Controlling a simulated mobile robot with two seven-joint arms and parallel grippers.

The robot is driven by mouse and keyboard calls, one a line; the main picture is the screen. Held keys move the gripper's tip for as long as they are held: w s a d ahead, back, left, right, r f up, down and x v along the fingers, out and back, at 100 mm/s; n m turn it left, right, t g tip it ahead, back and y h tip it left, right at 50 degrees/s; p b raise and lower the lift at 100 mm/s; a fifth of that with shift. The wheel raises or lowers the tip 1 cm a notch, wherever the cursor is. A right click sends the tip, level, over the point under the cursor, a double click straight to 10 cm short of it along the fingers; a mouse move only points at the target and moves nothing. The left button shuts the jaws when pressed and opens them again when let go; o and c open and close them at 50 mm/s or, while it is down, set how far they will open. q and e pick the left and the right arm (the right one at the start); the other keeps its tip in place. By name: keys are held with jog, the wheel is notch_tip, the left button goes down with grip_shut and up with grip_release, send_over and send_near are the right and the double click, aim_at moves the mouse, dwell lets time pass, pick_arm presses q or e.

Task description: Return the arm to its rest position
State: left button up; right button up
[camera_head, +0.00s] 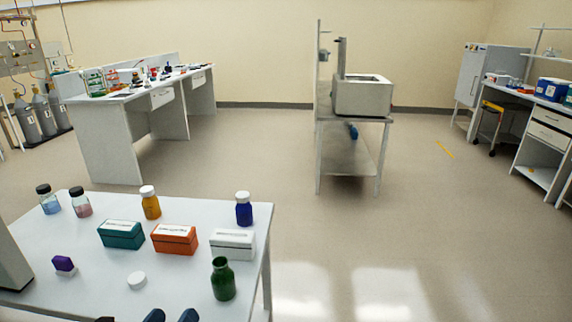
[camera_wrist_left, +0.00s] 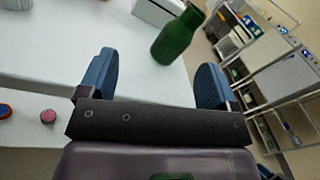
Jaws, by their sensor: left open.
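My left gripper (camera_head: 171,316) shows only its blue fingertips at the bottom edge of the head view, over the near side of the white table (camera_head: 90,302). In the left wrist view the left gripper (camera_wrist_left: 156,80) is open, with nothing between its fingers. A green bottle (camera_head: 223,279) without a cap stands on the table, just beyond the fingers; it also shows in the left wrist view (camera_wrist_left: 177,38). My right gripper is not in view.
A white cap (camera_head: 137,281) lies left of the green bottle. Teal (camera_head: 121,235), orange (camera_head: 175,240) and white (camera_head: 233,243) boxes stand behind, with several capped bottles. A purple-and-white item (camera_head: 64,265) is at left. Open floor (camera_head: 400,235) lies right of the table.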

pick_arm(q)
jog(key=s+a+f+n+g+y, duration=0.2)
jog(key=s+a+n+g+y, duration=0.15)
jog(key=n, duration=0.65)
jog(key=s+a+f+n+g+y, duration=0.2)
jog(key=s+a+n+y, duration=0.15)
jog(key=n, duration=0.65)
jog(key=s+d+f+n+g+h, duration=0.2)
jog(key=s+n+g, duration=0.3)
jog(key=s+n, duration=0.25)
jog(key=s+d+f+n+g+h, duration=0.1)
jog(key=s+d+f+n+g, duration=0.1)
jog(key=s+n+g, duration=0.55)
jog(key=w+f+m+t, duration=0.2)
jog(key=w+f+t, duration=0.4)
jog(key=f+t, duration=0.3)
jog(key=shift+w+a+f+t+h, duration=0.2)
jog(key=shift+w+t+h, duration=0.1)
jog(key=shift+t, duration=0.9)
